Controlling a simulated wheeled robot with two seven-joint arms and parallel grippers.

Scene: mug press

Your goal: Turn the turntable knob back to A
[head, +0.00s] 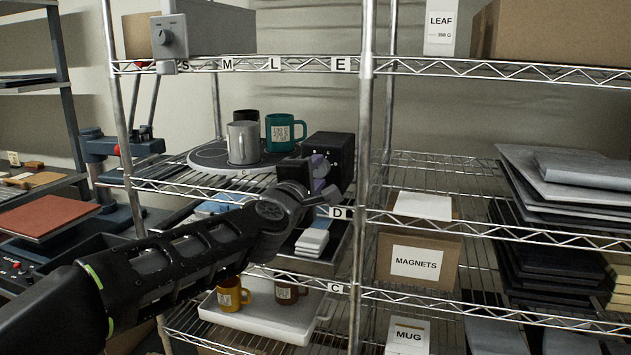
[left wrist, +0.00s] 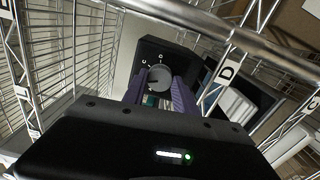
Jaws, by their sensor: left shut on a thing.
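A black control box (head: 338,148) stands on the middle shelf, right of the turntable (head: 208,158). Its round grey knob (left wrist: 160,76) faces me in the left wrist view, with small white letters around it and a dark mark on its lower left. My left gripper (head: 318,172) is at the box front, its purple fingers shut on the knob; it also shows in the left wrist view (left wrist: 160,90). The turntable carries a grey mug (head: 243,143), a teal mug (head: 280,133) and a dark mug behind. A letter C shows on its front rim. My right gripper is not in view.
A wire-shelf post (head: 364,170) stands just right of the box. Another grey dial box (head: 168,37) hangs at the upper shelf. A tray with white blocks (head: 312,242) lies below my gripper. Yellow and brown mugs stand on the lower white tray (head: 262,320).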

